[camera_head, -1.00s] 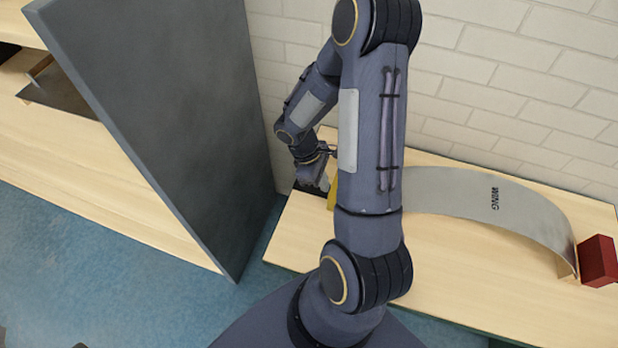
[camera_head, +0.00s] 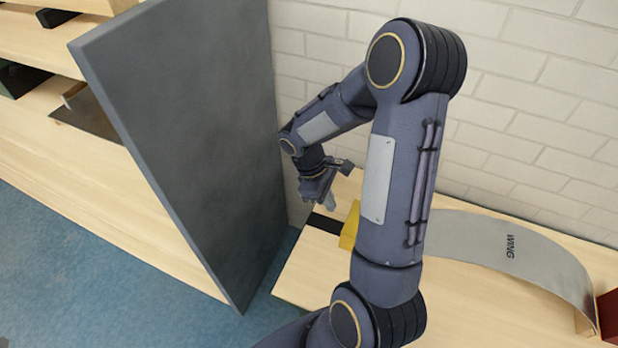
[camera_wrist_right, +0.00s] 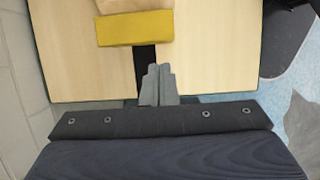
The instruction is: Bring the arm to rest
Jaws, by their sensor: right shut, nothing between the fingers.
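My right arm crosses the middle of the head view, bent at the elbow. Its gripper (camera_head: 329,199) hangs over the far left end of the wooden bench (camera_head: 318,262), near the wall. The fingers are shut with nothing between them. The shut fingertips also show in the right wrist view (camera_wrist_right: 157,86), over a black strip on the bench top. A yellow block (camera_head: 349,226) stands close by, partly hidden behind my forearm; in the wrist view it lies beyond the fingertips (camera_wrist_right: 134,29), apart from them. My left gripper is in neither view.
A tall grey panel (camera_head: 190,130) stands just left of the gripper. A curved grey sheet marked WING (camera_head: 500,245) and a red block (camera_head: 609,312) are on the bench at right. A white brick wall (camera_head: 540,90) is behind. Wooden shelving (camera_head: 80,170) stands at left.

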